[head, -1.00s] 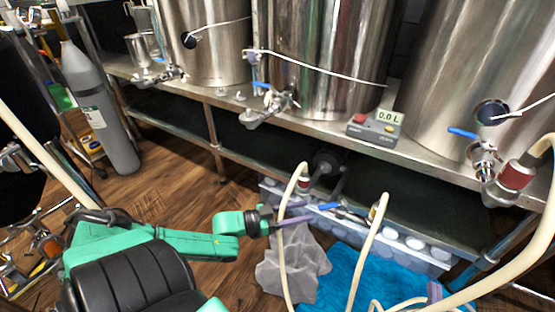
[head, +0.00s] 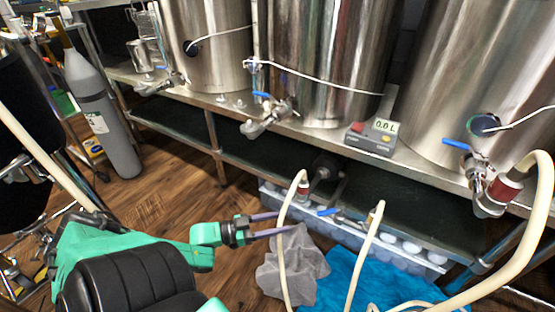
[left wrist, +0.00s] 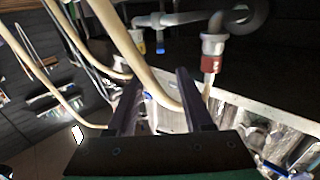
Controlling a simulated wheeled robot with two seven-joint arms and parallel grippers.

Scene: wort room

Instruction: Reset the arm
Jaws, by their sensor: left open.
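My left arm (head: 130,265), green and black, reaches in from the left in the head view. Its left gripper (head: 281,224) is open, with two slim purple fingers pointing right, above the grey cloth. The fingertips overlap a cream hose (head: 281,262) in the picture; I cannot tell whether they touch it. In the left wrist view the open fingers of the left gripper (left wrist: 158,80) show dark, spread apart, with a cream hose passing across the gap between them. Nothing is clearly held. My right gripper is not in view.
Steel kettles (head: 325,60) with valves stand on a metal bench (head: 235,115), beside a display box (head: 373,136). A pump (head: 325,170) sits below. A grey cloth (head: 292,268) and blue cloth (head: 375,282) lie near a crate (head: 410,255). A grey cylinder (head: 105,115) stands left.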

